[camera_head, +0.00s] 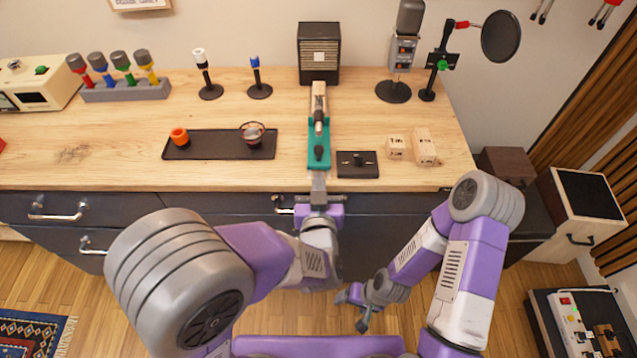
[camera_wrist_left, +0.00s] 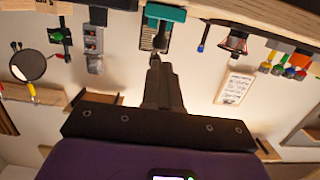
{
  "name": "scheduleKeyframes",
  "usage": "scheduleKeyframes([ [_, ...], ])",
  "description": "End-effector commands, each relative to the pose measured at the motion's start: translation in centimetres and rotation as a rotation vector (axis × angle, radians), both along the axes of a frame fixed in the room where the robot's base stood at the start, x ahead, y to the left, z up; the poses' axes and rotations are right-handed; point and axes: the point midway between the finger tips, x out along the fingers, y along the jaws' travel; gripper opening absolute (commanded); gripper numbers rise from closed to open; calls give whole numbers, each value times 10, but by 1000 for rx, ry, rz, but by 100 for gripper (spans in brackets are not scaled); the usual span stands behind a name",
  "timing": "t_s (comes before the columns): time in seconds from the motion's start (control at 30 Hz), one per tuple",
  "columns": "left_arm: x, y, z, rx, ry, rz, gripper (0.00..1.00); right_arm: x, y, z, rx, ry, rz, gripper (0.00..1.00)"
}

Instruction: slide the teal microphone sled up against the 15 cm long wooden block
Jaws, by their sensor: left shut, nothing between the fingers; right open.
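The teal microphone sled (camera_head: 326,155) lies on the wooden counter near its front edge, with a dark microphone on it. It also shows at the top of the left wrist view (camera_wrist_left: 168,13). A pale wooden block (camera_head: 318,90) lies lengthwise between the sled and the amp; the microphone's front end is close to it, and I cannot tell whether they touch. My left gripper (camera_head: 318,174) is shut and empty, its tips just at the sled's near end; contact is unclear. The left wrist view also shows its fingers (camera_wrist_left: 156,62). My right gripper (camera_head: 354,304) is open, low in front of the drawers.
The black amp (camera_head: 319,55) stands behind the block. A black pedal (camera_head: 357,164) and two small wooden blocks (camera_head: 397,148) (camera_head: 425,147) are to the right. Microphone stands (camera_head: 393,92) line the back.

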Motion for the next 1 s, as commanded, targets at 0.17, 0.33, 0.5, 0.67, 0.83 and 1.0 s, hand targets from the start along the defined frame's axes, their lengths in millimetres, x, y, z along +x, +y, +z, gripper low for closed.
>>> scheduleKeyframes([
  [0.17, 16, 1, -4, 0, 1, 2, 0, 0, 0, -5, 0, 0, 0, 77],
  [0.33, 33, 1, -7, 0, 1, 2, 0, 0, 0, -10, 0, 0, 0, 77],
  [0.5, 48, 0, -9, 0, 2, 0, 0, 0, 0, -14, 0, 0, 0, 77],
  [0.67, 59, 0, -10, 0, 2, 0, 0, 0, 0, -16, 0, 0, 0, 77],
  [0.83, 64, 0, -11, 1, 4, -2, 0, 0, 0, -17, 0, 0, 0, 77],
  [1.0, 65, 0, -11, 1, 4, -2, 0, 0, 0, -17, 0, 0, 0, 77],
])
